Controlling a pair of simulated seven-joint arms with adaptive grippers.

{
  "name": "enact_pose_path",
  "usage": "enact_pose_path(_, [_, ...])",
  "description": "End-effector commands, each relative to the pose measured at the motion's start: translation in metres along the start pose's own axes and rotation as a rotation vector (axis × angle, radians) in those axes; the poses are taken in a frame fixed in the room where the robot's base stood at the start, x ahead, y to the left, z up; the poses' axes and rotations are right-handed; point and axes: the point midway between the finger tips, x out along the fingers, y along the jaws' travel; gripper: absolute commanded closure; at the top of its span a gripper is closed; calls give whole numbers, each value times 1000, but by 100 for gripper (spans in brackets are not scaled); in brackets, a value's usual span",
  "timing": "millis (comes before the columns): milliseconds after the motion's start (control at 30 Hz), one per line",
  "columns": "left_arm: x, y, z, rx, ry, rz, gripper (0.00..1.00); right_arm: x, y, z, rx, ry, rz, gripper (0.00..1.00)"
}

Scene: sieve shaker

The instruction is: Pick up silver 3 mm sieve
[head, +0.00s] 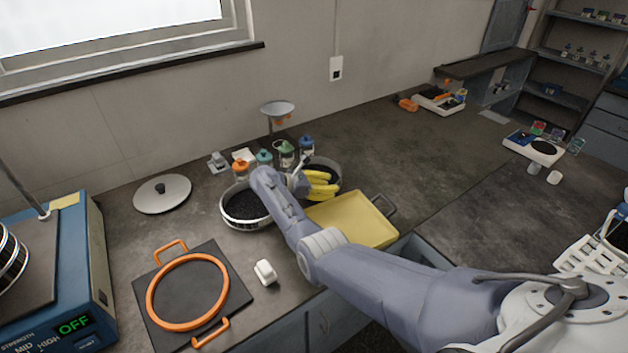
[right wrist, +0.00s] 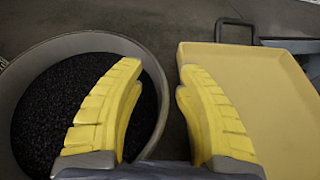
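Two round silver sieves hold dark granules. One sieve (head: 246,222) stands left of my right forearm; the other sieve (head: 334,167) is behind my right gripper and partly hidden by it. I cannot read a mesh size on either. My right gripper (head: 334,184) has yellow ridged fingers at the second sieve. In the right wrist view the gripper (right wrist: 160,70) is open and empty. Its left finger overlaps the sieve (right wrist: 155,75), its right finger overlaps the yellow tray's edge, and the sieve's rim shows between them. Contact cannot be told. My left gripper is not in view.
A yellow tray (head: 375,226) sits just right of the sieve. Several coloured-lid jars (head: 286,153) stand close behind. A round lid (head: 162,195), an orange ring on a dark plate (head: 151,297) and a blue shaker reading OFF (head: 95,260) are at left. The counter's back right is mostly clear.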

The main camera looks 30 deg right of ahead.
Motion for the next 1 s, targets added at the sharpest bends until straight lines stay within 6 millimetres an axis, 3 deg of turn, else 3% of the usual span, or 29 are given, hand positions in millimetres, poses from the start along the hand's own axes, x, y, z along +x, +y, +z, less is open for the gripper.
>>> enact_pose_path(33, [0,0,0,0,0,0,56,6,-7,-10,-10,11,-14,66])
enact_pose_path(267, [0,0,0,0,0,0,56,8,-8,-12,-11,14,-18,66])
enact_pose_path(567, [0,0,0,0,0,0,56,6,-7,-10,-9,12,-15,100])
enact_pose_path(1000, [0,0,0,0,1,0,56,4,-4,-6,-4,7,-8,100])
